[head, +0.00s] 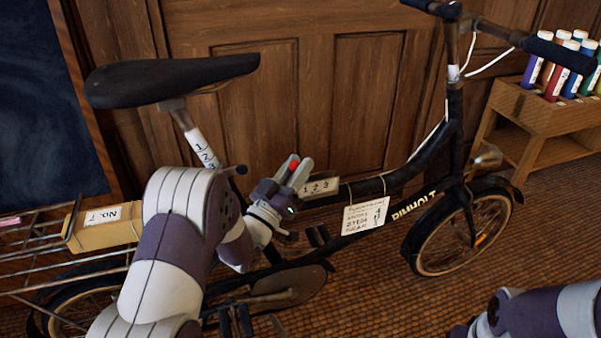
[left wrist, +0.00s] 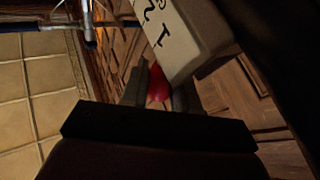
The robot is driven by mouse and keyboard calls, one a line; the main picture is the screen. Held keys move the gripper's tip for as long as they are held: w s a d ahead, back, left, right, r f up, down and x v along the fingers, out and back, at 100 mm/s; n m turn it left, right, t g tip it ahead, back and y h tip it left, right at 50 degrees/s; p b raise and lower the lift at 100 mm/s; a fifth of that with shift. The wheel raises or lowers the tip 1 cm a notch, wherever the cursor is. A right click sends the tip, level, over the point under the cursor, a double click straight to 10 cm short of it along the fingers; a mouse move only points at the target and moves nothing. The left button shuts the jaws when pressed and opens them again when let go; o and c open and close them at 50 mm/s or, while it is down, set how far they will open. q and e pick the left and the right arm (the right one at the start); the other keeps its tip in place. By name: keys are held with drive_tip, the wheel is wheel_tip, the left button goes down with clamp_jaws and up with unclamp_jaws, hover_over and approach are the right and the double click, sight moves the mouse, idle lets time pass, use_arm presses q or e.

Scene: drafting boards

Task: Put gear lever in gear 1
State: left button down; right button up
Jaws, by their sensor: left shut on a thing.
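The gear lever shows as a red knob (head: 294,163) above the bicycle's frame tube. A pale gear plate (head: 322,187) with the numbers 1, 2, 3 from left to right sits on the tube; the knob is at its left end, near the 1. My left gripper (head: 297,168) is shut on the lever, with the red between its fingers. In the left wrist view the red knob (left wrist: 158,84) lies between the two grey fingers, close to the 1 on the plate (left wrist: 190,40). The lever's lower part is hidden. My right gripper does not show.
The black bicycle (head: 380,190) stands before a wooden panelled wall (head: 340,90). A paper card (head: 366,217) hangs from its tube. The saddle (head: 170,78) is above my left arm. A wooden rack (head: 530,115) with coloured bottles stands at right.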

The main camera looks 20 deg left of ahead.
use_arm(q)
drive_tip(key=shift+r, duration=0.1)
idle(0.4)
drive_tip(key=c, duration=1)
unclamp_jaws()
drive_tip(key=shift+o, duration=0.2)
drive_tip(key=shift+s, duration=0.1)
drive_tip(key=p+v, duration=0.2)
drive_tip(key=v, duration=1)
drive_tip(key=shift+s+f+p, duration=0.2)
drive_tip(key=shift+f+p, duration=0.1)
drive_tip(key=shift+f, duration=0.05)
drive_tip(key=shift+a, duration=0.1)
